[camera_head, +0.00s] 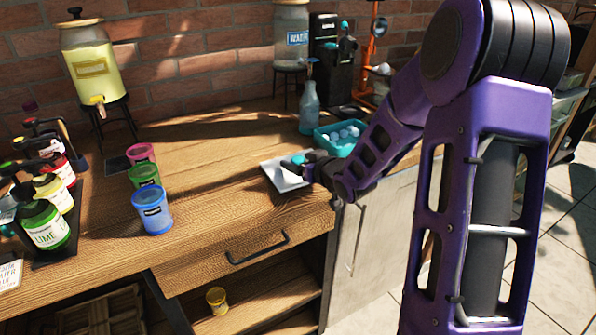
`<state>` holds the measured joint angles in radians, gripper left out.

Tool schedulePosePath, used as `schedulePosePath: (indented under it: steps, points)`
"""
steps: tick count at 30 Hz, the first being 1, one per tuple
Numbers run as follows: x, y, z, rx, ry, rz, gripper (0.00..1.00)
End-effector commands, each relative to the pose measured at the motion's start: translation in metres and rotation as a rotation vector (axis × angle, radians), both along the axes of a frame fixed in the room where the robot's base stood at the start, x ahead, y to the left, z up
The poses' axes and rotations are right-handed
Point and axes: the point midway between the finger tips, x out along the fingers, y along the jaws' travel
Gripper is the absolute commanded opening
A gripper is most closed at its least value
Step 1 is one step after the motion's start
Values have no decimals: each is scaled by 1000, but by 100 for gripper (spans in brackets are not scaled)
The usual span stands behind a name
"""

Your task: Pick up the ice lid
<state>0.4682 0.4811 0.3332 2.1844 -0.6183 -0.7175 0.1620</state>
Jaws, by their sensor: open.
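A flat, pale, square piece (272,172) lies on the wooden counter near its front edge, right of centre; it looks like the ice lid, though it carries no readable label. My gripper (299,162) is open, low over this piece at its right side. The gripper hides part of the piece, and I cannot tell whether the fingers touch it. Just behind stands a teal tub (323,146) with several whitish round pieces inside and no cover on it. My purple arm covers part of the tub's right side.
A blue bottle (309,112) stands behind the tub. Pink, green and blue cups (152,212) stand at the left, beside a rack of syrup bottles (45,225). A yellow drink dispenser (91,65) is at the back left. The counter's middle is clear.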

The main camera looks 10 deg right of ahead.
Motion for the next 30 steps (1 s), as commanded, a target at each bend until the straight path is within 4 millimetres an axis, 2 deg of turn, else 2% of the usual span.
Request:
schedulePosePath:
  steps: [3, 10, 23, 30]
  points:
    - [8, 3, -4, 0, 1, 0, 77]
    - [9, 3, -3, -1, 0, 0, 77]
    - [9, 2, -3, -1, 0, -1, 0]
    - [9, 3, -3, -1, 0, -1, 0]
